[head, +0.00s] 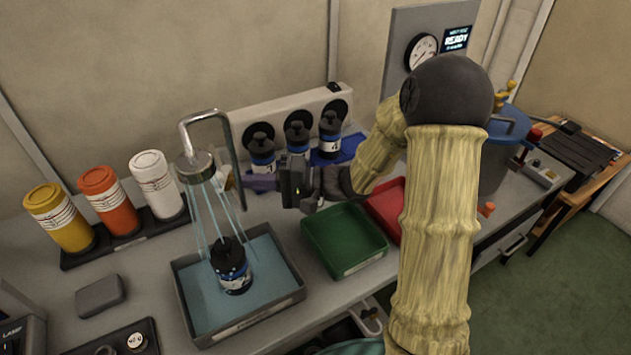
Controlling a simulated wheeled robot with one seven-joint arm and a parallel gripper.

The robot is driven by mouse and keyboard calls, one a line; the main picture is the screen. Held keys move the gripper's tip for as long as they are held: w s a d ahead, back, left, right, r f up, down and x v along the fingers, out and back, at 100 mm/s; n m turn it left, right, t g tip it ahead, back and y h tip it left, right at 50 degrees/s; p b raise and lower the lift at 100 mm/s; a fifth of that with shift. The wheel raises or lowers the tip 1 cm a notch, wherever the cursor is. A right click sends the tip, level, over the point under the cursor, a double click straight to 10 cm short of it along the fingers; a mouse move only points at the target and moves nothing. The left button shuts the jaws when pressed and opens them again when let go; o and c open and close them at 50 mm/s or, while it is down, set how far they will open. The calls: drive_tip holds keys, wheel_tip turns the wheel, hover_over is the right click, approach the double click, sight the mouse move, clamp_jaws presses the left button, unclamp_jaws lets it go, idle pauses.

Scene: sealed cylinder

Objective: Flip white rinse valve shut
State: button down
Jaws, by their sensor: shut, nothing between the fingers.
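The rinse faucet (222,118) is a bent metal pipe with a round shower head (193,160). Streams of water fall from the head onto a dark bottle (232,268) standing in a grey tray (181,304). A small pale piece (226,181) beside the pipe looks like the white rinse valve; its lever position is too small to tell. My gripper (247,183) is shut and empty, reaching left with its fingertips close to the pale piece. I cannot tell whether they touch.
Several dark bottles (261,153) stand behind my gripper. A green tray (344,240) and a red tray (386,207) lie to the right. Yellow, orange and white canisters (153,184) stand at the left. My arm covers the right part of the counter.

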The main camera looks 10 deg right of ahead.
drive_tip(key=v, duration=1.3)
drive_tip(key=shift+d, duration=0.25)
drive_tip(key=shift+s+f, duration=0.1)
